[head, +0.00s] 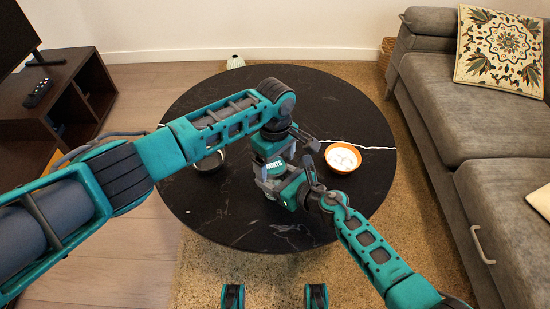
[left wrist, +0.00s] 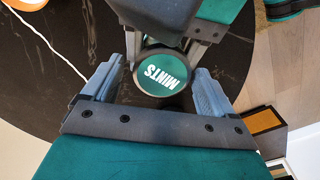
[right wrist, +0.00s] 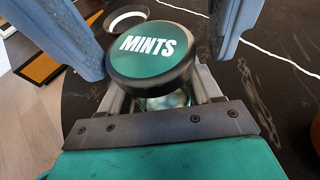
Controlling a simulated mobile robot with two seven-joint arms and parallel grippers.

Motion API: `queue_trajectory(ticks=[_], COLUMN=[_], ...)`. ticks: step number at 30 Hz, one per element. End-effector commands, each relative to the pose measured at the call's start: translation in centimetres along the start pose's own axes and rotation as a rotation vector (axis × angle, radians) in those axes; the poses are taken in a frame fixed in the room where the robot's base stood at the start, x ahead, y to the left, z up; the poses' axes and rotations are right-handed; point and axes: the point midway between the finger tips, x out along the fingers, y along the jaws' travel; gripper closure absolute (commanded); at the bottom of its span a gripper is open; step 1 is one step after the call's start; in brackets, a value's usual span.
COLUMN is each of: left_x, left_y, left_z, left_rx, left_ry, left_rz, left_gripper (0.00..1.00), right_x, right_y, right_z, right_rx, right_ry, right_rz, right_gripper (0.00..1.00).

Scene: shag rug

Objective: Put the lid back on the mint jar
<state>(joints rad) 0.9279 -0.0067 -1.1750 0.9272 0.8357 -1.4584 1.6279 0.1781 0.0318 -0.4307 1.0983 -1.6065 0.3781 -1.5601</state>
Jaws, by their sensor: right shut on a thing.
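The mint jar's round teal lid with a dark rim and white MINTS lettering shows in the head view (head: 271,167), the left wrist view (left wrist: 162,73) and the right wrist view (right wrist: 152,50). It sits on top of the glass jar (right wrist: 168,101), which is mostly hidden beneath it; I cannot tell whether it is fully seated. My left gripper (left wrist: 161,72) is open above, its fingers on either side of the lid with gaps between. My right gripper (right wrist: 165,97) comes in low from the side and is shut on the jar under the lid.
The round black table (head: 225,215) has free room at its front and left. An orange bowl with white contents (head: 343,157) stands right of the grippers. A dark round bowl (head: 209,162) is to the left, partly behind my left arm. A grey sofa (head: 450,120) is at right.

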Motion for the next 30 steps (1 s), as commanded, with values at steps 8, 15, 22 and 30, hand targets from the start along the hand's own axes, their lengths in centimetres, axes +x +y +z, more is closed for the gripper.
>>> queue_trajectory(ticks=[8, 15, 22, 30], left_x=[-0.04, -0.08, -0.11, -0.09], left_y=[0.02, 0.07, 0.12, 0.1], left_z=[-0.01, -0.02, -0.01, 0.03], left_rx=[0.0, 0.0, 0.045, 0.482], left_ry=[0.0, 0.001, 0.001, 0.001], left_rz=[0.001, 0.003, 0.005, 0.005], left_gripper=[0.41, 0.64, 0.7, 0.71], right_x=[0.03, 0.04, 0.06, 0.08], right_y=[0.01, 0.1, 0.19, 0.3], right_z=[0.1, 0.12, 0.13, 0.15], right_rx=[-0.001, -0.002, -0.002, -0.003], right_ry=[-0.002, -0.002, -0.002, -0.003], right_rz=[0.0, 0.003, 0.005, 0.007], right_gripper=[1.0, 1.0, 1.0, 1.0])
